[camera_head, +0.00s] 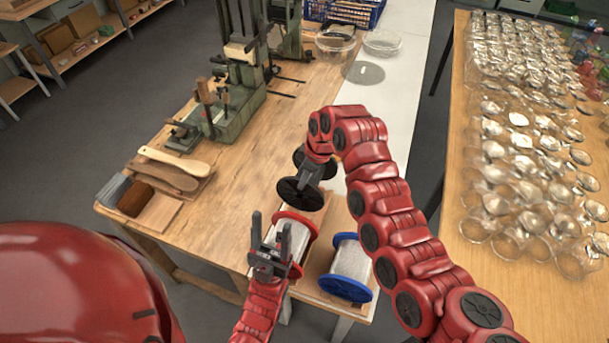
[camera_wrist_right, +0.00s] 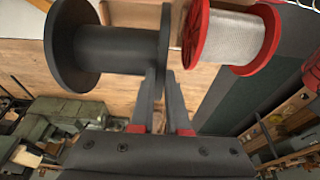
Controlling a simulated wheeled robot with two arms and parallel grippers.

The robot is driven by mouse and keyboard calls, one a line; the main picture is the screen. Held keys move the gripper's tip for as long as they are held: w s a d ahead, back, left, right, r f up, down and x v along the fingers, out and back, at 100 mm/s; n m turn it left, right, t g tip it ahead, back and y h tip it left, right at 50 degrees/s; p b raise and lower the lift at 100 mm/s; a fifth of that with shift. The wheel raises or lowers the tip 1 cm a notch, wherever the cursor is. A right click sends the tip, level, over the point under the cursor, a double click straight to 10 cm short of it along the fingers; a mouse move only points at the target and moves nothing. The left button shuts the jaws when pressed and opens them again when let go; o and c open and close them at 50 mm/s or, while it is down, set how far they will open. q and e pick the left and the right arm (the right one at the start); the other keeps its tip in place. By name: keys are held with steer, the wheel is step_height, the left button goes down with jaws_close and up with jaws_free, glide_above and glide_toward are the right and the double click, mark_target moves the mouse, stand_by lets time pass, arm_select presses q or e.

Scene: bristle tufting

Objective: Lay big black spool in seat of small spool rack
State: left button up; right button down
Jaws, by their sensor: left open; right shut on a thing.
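The big black spool (camera_head: 300,192) is held in the air by my right gripper (camera_head: 318,163), above the front of the workbench. In the right wrist view, my right gripper (camera_wrist_right: 164,100) is shut on one flange of the black spool (camera_wrist_right: 110,50); its dark core looks empty. A wooden piece (camera_head: 318,262), which looks like the small spool rack, lies below, between a red-flanged spool (camera_head: 298,230) and a blue-flanged spool (camera_head: 349,264). Its seat is hidden. My left gripper (camera_head: 271,238) is open in front of the red spool; I cannot tell if it touches.
Wooden brush handles (camera_head: 175,168) lie at the bench's left edge. A green machine (camera_head: 235,105) stands behind them. Glass dishes (camera_head: 336,45) and a blue crate (camera_head: 345,12) are at the back. A table of glassware (camera_head: 530,150) is at right. The bench middle is clear.

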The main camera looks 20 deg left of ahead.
mark_target(304, 194)
steer(key=shift+s+f, duration=0.1)
steer(key=shift+f, duration=0.3)
step_height(304, 194, down, 2)
steer(key=shift+f, duration=0.2)
step_height(304, 194, down, 4)
steer(key=b, duration=0.2)
steer(key=shift+r+b, duration=0.25)
steer(key=shift+b, duration=0.1)
steer(key=shift+d, duration=0.25)
steer(key=shift+f+b, duration=0.55)
steer(key=shift+b, duration=0.15)
stand_by(0.7)
steer(key=shift+c, duration=2.1)
jaws_free()
steer(key=shift+r, duration=0.1)
